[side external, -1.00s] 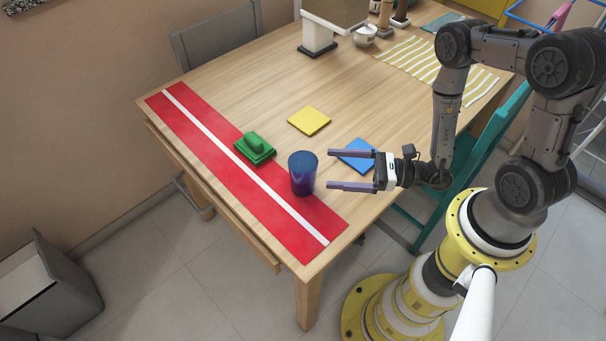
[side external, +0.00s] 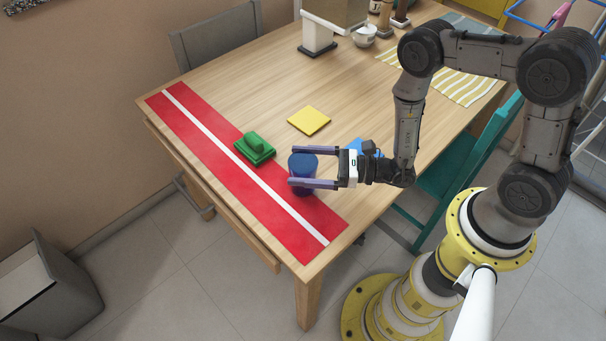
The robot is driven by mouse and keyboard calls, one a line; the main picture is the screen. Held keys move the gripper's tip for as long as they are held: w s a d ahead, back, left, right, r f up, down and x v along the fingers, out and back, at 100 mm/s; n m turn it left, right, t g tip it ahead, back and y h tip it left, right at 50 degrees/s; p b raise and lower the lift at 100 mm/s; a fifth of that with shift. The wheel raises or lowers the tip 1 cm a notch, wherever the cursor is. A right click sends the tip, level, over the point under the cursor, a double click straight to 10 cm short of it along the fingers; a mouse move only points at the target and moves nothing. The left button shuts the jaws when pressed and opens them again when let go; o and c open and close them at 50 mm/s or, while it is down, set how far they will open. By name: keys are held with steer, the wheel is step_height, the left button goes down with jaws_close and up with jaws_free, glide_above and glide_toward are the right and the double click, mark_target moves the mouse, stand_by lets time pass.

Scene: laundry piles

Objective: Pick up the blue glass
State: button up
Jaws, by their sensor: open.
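The blue glass (side external: 303,164) stands upright at the edge of the red runner, near the table's right front corner. My gripper (side external: 291,166) is open, with its two purple fingers reaching left on either side of the glass. One finger is at the far side near the rim, and the other crosses in front of the glass and hides part of its body. I cannot tell whether either finger touches it.
A blue square (side external: 357,147) is partly hidden by my gripper. The wooden table (side external: 240,88) is clear at the back left.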

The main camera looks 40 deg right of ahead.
steer(key=c, duration=1.3)
steer(key=shift+c, duration=0.2)
